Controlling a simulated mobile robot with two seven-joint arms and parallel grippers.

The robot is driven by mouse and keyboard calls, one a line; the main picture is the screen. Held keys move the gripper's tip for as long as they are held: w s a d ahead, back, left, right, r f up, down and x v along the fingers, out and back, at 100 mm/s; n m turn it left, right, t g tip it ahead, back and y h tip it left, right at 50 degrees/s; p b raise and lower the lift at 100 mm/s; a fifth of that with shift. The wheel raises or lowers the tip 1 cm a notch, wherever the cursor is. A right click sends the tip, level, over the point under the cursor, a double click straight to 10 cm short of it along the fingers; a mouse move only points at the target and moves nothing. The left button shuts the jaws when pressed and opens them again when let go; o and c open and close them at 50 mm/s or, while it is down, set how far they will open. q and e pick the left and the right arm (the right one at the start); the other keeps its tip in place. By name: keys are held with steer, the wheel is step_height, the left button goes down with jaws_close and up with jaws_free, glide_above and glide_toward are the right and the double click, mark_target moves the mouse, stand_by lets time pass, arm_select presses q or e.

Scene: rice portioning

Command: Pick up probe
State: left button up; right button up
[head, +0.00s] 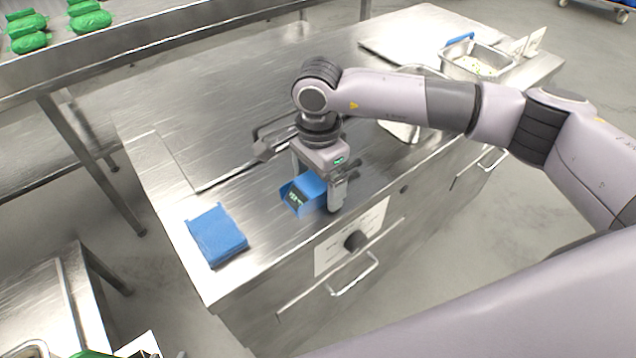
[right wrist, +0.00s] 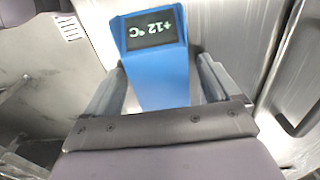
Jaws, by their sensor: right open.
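The probe (head: 306,194) is a blue unit with a dark display, near the front edge of the steel counter. In the right wrist view the probe (right wrist: 160,75) shows "+12 °C" on its display, and its blue body extends down between my fingers. My right gripper (head: 338,192) points down at the probe, at its right side in the head view. In the wrist view my right gripper (right wrist: 163,66) is open, with one finger on each side of the blue body. I cannot tell whether either finger touches it. My left gripper is not in view.
A metal pan (head: 475,62) with pale contents stands at the far right. Green bundles (head: 27,33) lie on a rack at upper left. The counter's middle left (head: 190,110) is clear.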

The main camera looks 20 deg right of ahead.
steer(key=c, duration=1.1)
steer(key=shift+o, duration=0.2)
steer(key=shift+r, duration=0.1)
step_height(320, 180, up, 19)
steer(key=b, duration=0.2)
step_height(320, 180, up, 7)
steer(key=p, duration=0.5)
glide_above(318, 180)
